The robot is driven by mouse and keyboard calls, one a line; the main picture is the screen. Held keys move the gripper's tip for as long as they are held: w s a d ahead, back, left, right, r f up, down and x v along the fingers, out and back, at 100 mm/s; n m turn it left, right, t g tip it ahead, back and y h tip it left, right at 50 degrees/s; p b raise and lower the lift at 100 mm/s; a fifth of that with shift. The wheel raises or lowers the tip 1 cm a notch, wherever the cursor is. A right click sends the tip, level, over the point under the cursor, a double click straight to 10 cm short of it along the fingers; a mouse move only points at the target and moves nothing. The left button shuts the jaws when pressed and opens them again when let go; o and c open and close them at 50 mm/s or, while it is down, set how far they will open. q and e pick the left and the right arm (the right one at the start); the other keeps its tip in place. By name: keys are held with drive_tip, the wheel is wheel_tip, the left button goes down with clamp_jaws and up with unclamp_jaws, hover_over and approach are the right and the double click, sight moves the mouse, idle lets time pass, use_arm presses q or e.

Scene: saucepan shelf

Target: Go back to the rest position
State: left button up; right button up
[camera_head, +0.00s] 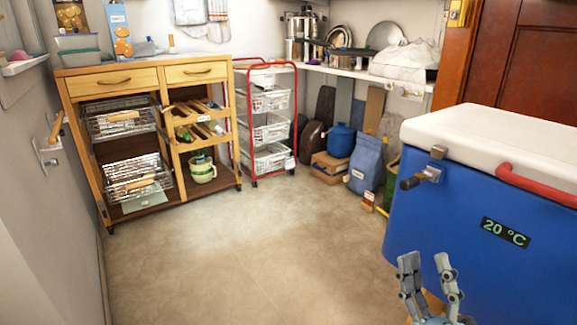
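My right gripper (427,265) shows at the bottom right, in front of the blue cooler. Its two grey fingers point up and stand apart, with nothing between them. My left gripper is not in view. A dark saucepan (345,50) sits among other cookware on the white wall shelf (345,72) at the back, far from my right gripper.
A large blue cooler (445,225) with a white lid, a red handle and a "20 °C" display fills the right side. A wooden kitchen cart (128,80) and a red-framed basket trolley (238,105) stand at the back left. The floor (235,255) between is clear.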

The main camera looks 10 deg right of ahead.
drive_tip(key=s+a+f+m+g, duration=0.1)
drive_tip(key=s+f+m+g, duration=0.2)
drive_tip(key=f+g, duration=0.5)
drive_tip(key=s+f+m+g, duration=0.3)
drive_tip(key=s+f+g, duration=0.1)
drive_tip(key=f+g, duration=0.35)
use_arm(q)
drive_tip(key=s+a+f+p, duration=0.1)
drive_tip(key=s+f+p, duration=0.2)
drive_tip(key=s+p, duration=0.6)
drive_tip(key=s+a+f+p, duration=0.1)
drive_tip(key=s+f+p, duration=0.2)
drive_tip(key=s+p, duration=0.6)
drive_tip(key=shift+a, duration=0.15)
use_arm(e)
drive_tip(key=s+d+f+m+g, duration=0.1)
drive_tip(key=s+f+m+g, duration=0.1)
drive_tip(key=s, duration=0.9)
drive_tip(key=s+d+f+m+g+h, duration=0.1)
drive_tip(key=s+f+m+g, duration=0.2)
drive_tip(key=s, duration=0.8)
drive_tip(key=s+d+f+m+g, duration=0.1)
drive_tip(key=s+f+g, duration=0.4)
drive_tip(key=s, duration=0.6)
drive_tip(key=shift+s+d+f+m+g, duration=0.15)
drive_tip(key=shift+d+f+m+g, duration=0.1)
drive_tip(key=shift+m+g, duration=0.75)
